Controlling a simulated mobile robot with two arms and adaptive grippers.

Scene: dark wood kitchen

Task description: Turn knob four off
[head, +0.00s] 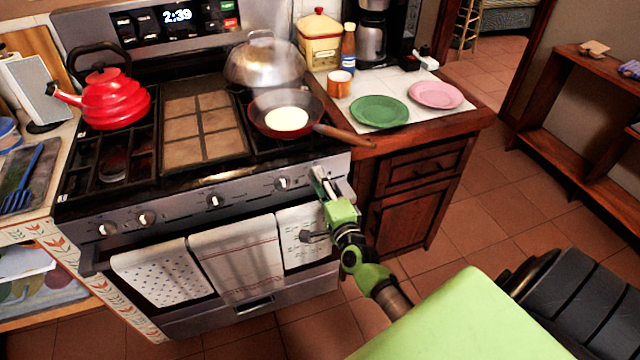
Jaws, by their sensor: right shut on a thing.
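The stove front (180,215) carries a row of white-marked knobs. From the left they are a first knob (107,229), a second knob (146,218), a third knob (213,201) and a fourth knob (282,183). My right gripper (321,178) is at the right end of the row, shut on the rightmost knob, which its fingers mostly hide. My left gripper is not in view.
Towels (235,262) hang on the oven handle just below the knobs. A pan (287,112) with its handle (345,136) jutting over the counter sits above my right gripper. A red kettle (113,100) stands at the left. Tiled floor (480,215) is clear at the right.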

